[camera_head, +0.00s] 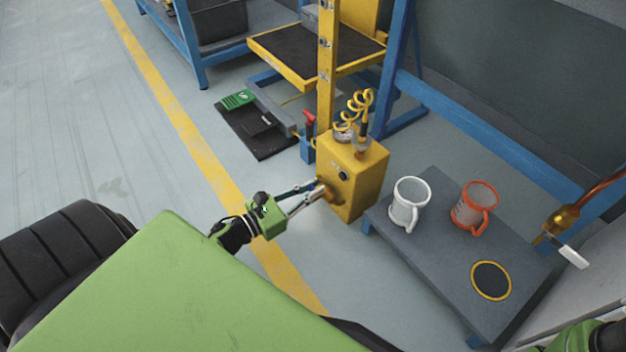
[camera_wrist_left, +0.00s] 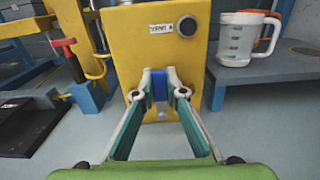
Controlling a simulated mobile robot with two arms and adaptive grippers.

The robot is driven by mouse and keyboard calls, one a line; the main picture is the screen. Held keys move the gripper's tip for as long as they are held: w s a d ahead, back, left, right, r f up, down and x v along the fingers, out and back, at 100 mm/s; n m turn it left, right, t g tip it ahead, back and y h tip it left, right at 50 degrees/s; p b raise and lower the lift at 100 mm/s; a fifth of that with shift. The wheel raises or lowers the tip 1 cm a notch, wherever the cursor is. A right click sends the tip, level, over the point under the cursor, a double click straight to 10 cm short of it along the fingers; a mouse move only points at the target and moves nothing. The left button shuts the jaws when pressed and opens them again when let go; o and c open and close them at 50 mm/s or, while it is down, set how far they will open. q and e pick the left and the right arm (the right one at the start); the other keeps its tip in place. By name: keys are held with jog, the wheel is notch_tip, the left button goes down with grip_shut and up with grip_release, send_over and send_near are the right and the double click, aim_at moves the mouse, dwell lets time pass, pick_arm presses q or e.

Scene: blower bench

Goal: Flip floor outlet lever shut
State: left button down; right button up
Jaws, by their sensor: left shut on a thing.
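A blue block (camera_head: 307,152) with a red-handled lever (camera_head: 309,122) stands on the floor beside the yellow post. In the left wrist view the red handle (camera_wrist_left: 63,42) is at the upper left, above the blue block (camera_wrist_left: 88,97). I cannot tell which way the lever is set. My left gripper (camera_head: 326,188) is at the front of the yellow box (camera_head: 360,190). In the left wrist view the gripper (camera_wrist_left: 159,84) is shut on a small blue tab (camera_wrist_left: 159,88) on the box face, below a black button. My right gripper's fingers are out of view.
A grey low table (camera_head: 425,240) to the right holds a white mug (camera_head: 404,212) and an orange mug (camera_head: 466,217). A copper pipe with a white paddle (camera_head: 572,256) is at the right. A black mat (camera_head: 245,140) lies left of the blue block. The floor at left is clear.

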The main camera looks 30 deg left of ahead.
pick_arm(q)
jog(key=c, duration=2)
grip_release()
jog(key=v, duration=1.2)
